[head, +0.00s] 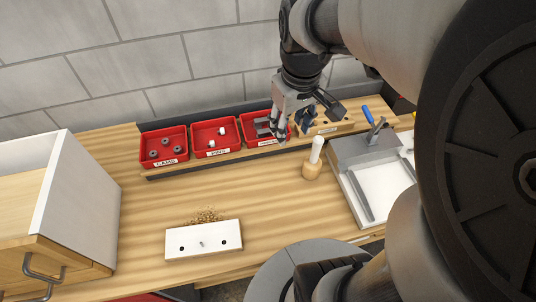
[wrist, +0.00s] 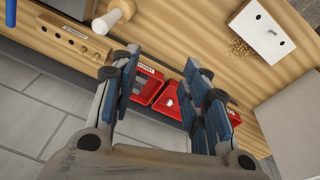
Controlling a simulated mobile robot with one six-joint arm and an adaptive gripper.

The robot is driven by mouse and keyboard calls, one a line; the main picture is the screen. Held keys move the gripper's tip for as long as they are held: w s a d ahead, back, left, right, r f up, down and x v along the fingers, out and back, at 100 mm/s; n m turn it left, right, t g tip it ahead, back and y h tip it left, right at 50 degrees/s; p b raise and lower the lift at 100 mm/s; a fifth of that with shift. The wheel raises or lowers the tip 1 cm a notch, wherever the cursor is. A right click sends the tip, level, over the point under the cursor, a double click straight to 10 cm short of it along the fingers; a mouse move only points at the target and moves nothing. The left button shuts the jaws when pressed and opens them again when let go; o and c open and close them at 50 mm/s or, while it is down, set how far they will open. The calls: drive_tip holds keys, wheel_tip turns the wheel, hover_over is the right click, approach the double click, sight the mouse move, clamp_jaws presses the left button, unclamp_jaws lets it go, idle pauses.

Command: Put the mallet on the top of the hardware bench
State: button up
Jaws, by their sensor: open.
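A mallet (head: 312,170) with a pale wooden head and a white handle stands on the wooden bench top (head: 150,205), handle up and slightly tilted. It also shows at the top of the wrist view (wrist: 104,24). My gripper (head: 274,130) is open above the third red bin (head: 246,125), left of and behind the mallet, not touching it. In the wrist view, my gripper's spread blue-padded fingers (wrist: 163,72) have red bins behind them and nothing clearly held. Whether a fingertip touches the bin cannot be told.
Red bins of cams (head: 150,136) and pins (head: 203,130) line the back. A white block with holes (head: 185,242) lies in front beside brown grains. A white-sided drawer unit (head: 75,195) stands left; a grey-framed tray (head: 348,150) is right. The middle bench is clear.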

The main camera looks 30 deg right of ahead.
drive_tip(key=s+a+r+t, duration=0.2)
drive_tip(key=s+a+r, duration=0.1)
drive_tip(key=s+a, duration=0.8)
drive_tip(key=shift+s+m+t+y, duration=0.15)
drive_tip(key=shift+m+t+y, duration=0.15)
drive_tip(key=shift+t, duration=0.1)
wheel_tip(320, 180, down, 3)
drive_tip(key=b, duration=0.3)
drive_tip(key=shift+f, duration=0.15)
